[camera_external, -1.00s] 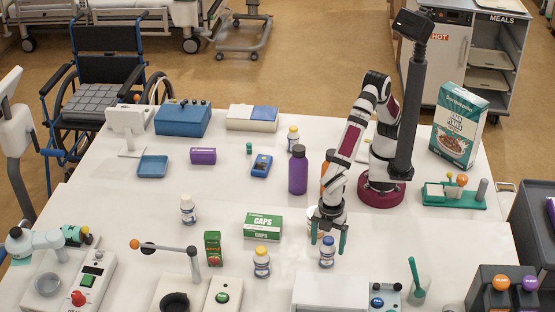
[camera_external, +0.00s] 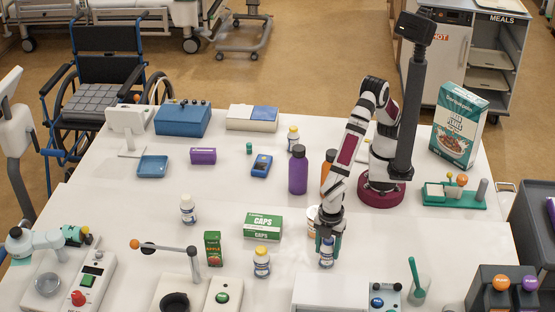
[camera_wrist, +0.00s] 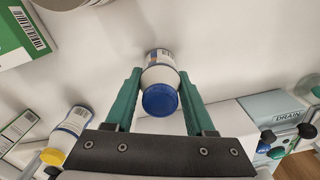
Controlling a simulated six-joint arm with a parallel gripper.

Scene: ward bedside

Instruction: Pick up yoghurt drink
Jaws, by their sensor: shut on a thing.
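The yoghurt drink appears to be the small white bottle with a blue cap (camera_wrist: 160,98), seen between the fingers in the wrist view. In the outside view the bottle (camera_external: 326,258) stands upright on the white table, partly hidden by my gripper. My gripper (camera_external: 328,245) is around it from above, its green fingers shut on its sides. The same gripper shows in the wrist view (camera_wrist: 158,92) with one finger on each side of the bottle.
A yellow-capped bottle (camera_external: 261,262) stands to the left. A white tub (camera_external: 311,218) stands close behind my gripper. A white device (camera_external: 330,292) lies in front.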

